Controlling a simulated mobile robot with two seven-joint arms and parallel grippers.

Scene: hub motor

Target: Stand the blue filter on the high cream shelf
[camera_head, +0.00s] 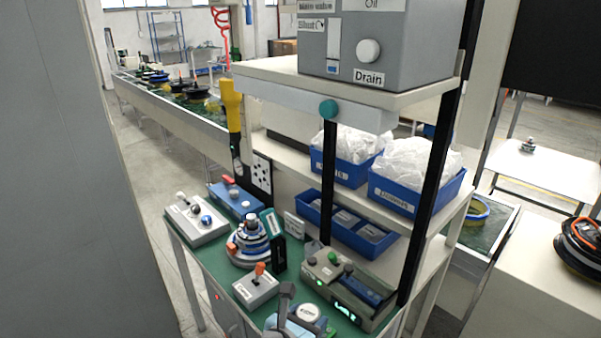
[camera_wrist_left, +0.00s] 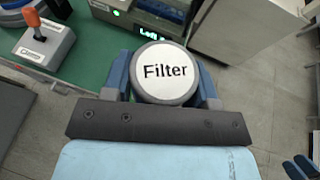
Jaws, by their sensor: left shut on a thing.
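The filter (camera_wrist_left: 165,72) shows its round white top, marked "Filter", with a grey rim in the left wrist view. My left gripper (camera_wrist_left: 165,85) is shut on it, one blue finger on each side. In the head view the filter (camera_head: 309,312) and left gripper (camera_head: 297,321) are at the bottom edge, near the green bench's front and well below the high cream shelf (camera_head: 272,68). The filter's blue body is mostly hidden. Blue parts at the lower right of the left wrist view (camera_wrist_left: 300,168) seem to be my right gripper; its opening is unclear.
A grey box (camera_head: 385,45) marked "Drain" fills much of the high shelf; its left end is bare. A black post (camera_head: 430,180) and blue bins (camera_head: 410,195) stand below. Control boxes (camera_head: 345,285) and a joystick (camera_head: 255,285) crowd the green bench (camera_head: 215,265).

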